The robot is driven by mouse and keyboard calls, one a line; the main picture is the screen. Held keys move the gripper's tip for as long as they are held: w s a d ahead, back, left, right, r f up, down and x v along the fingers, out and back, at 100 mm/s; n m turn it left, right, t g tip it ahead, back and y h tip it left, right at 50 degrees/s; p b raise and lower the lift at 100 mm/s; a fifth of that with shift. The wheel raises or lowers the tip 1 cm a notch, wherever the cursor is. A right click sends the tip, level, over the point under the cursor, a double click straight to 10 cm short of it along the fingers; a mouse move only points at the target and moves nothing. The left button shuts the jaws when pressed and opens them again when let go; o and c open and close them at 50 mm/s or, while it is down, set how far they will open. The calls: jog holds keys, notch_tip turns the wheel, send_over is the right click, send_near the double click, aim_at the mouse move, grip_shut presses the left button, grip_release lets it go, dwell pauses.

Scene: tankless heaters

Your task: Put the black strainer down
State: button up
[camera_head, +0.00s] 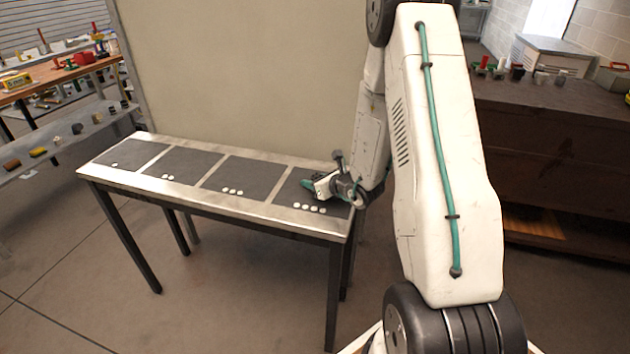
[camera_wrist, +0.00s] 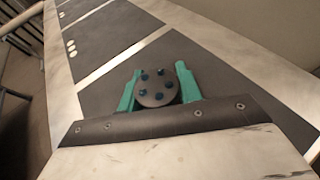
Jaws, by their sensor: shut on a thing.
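The black strainer (camera_wrist: 156,88) shows in the wrist view as a small round dark disc with several blue-looking spots on its face. My gripper (camera_wrist: 158,70) is shut on it, with one teal finger on each side. In the head view my gripper (camera_head: 308,184) is low over the rightmost dark panel (camera_head: 290,190) of the narrow table. The strainer cannot be made out there. I cannot tell whether the strainer touches the panel.
The metal-topped table (camera_head: 215,201) has a row of dark panels marked with white dots; the other panels look empty. A beige board (camera_head: 240,80) stands behind it. A cluttered shelf (camera_head: 75,135) is at left, a dark brown cabinet (camera_head: 560,150) at right.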

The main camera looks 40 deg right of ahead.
jog(key=shift+f, duration=0.1)
jog(key=o, duration=1)
jog(key=shift+d, duration=0.1)
